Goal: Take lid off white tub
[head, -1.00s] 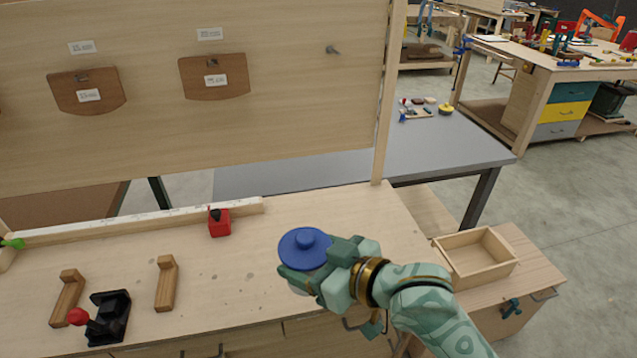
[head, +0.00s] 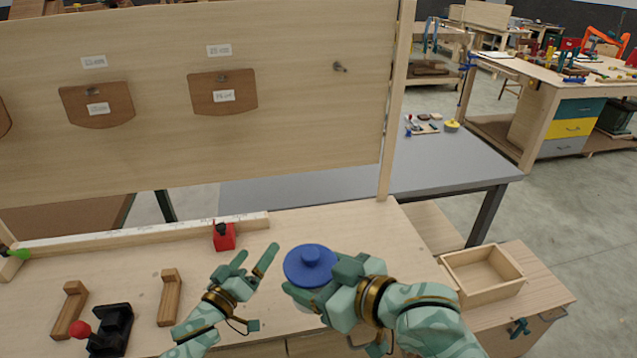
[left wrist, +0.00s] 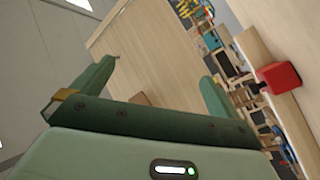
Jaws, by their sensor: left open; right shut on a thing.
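The white tub (head: 302,305) is near the front of the bench, mostly hidden under its blue lid (head: 311,264) and behind my fingers. The round lid with its raised knob sits on top of the tub. My right gripper (head: 315,285) is shut on the tub from the right, just below the lid. My left gripper (head: 258,252) is open and empty, to the left of the lid and apart from it. Its two spread fingers also show in the left wrist view (left wrist: 160,80), with nothing between them.
A red block (head: 224,237) stands at the bench's back strip and shows in the left wrist view (left wrist: 279,78). Wooden brackets (head: 170,297) and a black fixture with a red ball (head: 110,330) are at left. An empty wooden tray (head: 482,277) is at right.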

